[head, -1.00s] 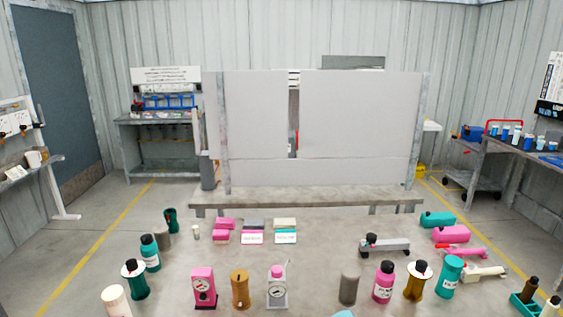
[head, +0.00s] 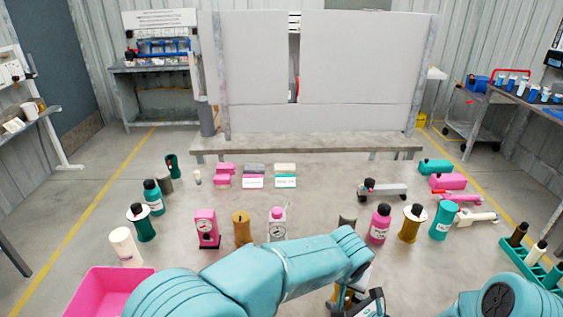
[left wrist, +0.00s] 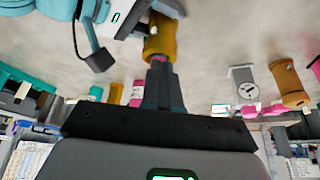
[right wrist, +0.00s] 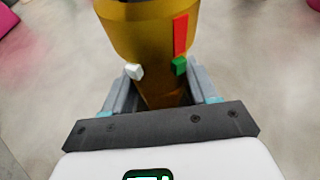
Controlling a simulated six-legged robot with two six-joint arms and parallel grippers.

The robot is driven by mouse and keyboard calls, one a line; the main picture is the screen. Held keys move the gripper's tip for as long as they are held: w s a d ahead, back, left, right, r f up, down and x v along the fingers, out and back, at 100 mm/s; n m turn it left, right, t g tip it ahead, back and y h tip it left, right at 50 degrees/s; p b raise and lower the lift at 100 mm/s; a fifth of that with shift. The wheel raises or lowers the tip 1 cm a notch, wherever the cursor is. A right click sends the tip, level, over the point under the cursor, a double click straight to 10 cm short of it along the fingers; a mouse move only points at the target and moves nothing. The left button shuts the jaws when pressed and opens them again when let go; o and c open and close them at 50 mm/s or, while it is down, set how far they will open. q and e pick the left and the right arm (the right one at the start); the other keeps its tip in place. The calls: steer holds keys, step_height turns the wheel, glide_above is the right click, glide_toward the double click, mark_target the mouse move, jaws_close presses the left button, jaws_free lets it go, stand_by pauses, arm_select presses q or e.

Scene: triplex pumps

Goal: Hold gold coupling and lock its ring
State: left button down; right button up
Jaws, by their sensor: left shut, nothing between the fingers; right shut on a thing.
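The gold coupling (right wrist: 150,35) is large in the right wrist view, with a red stripe, a green block and a white block on it. My right gripper (right wrist: 158,95) is shut around its narrower lower part. In the head view the coupling (head: 345,294) is partly covered by my left arm, with my right gripper (head: 368,302) beside it. In the left wrist view my left gripper (left wrist: 162,72) is shut and empty. Its fingertips are close to a reddish end of the coupling (left wrist: 160,38); I cannot tell whether they touch. The head view hides my left fingertips.
Other gold (head: 242,228), pink (head: 380,224) and teal (head: 443,218) parts stand around on the worktop. A pink bin (head: 100,284) is at the front left and a teal rack (head: 530,262) at the front right. A grey panel stands behind.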

arm_select(q)
steer(key=shift+s+d+r, duration=0.1)
steer(key=shift+d+r, duration=0.05)
steer(key=shift+r, duration=0.3)
arm_select(e)
steer(key=o, duration=1.4)
arm_select(q)
steer(key=shift+f, duration=0.1)
arm_select(e)
steer(key=shift+r, duration=0.1)
